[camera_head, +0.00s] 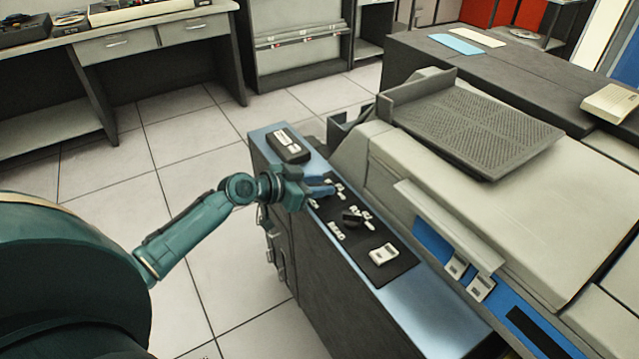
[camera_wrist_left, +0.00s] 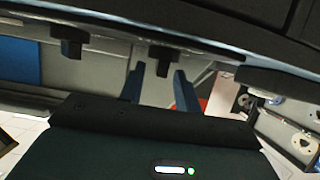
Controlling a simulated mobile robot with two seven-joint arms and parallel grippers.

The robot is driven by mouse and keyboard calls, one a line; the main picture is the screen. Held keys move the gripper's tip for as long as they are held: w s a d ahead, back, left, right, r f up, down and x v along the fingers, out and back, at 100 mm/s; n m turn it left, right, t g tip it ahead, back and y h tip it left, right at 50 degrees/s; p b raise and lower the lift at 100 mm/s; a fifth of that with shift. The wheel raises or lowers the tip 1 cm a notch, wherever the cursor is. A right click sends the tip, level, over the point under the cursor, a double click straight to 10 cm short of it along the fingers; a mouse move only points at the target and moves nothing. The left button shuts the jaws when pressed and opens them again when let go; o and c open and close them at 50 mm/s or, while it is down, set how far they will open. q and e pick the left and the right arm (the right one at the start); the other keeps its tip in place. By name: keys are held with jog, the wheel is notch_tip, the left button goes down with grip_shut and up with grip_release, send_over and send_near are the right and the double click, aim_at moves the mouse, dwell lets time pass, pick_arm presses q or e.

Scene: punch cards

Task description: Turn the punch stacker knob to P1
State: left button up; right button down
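My left gripper (camera_head: 322,189) is at the dark control panel on top of the blue-edged cabinet. It covers the far knob there, which I cannot make out in the head view. In the left wrist view the two fingers (camera_wrist_left: 160,78) are apart, with a dark knob (camera_wrist_left: 160,60) between their tips. A gap shows on each side of it, and I cannot tell its pointing direction. A second black knob (camera_head: 352,216) sits nearer, by white R1, R2 and READ labels; it also seems to show in the wrist view (camera_wrist_left: 71,42). My right gripper is not in view.
The large grey machine (camera_head: 480,200) rises close to the right. The floor (camera_head: 190,150) left of the cabinet is free.

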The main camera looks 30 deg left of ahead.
pick_arm(q)
jog(key=shift+w+d+f, duration=0.1)
jog(key=shift+w+d, duration=0.05)
jog(key=shift+w, duration=0.05)
jog(key=shift+c, duration=0.4)
grip_shut()
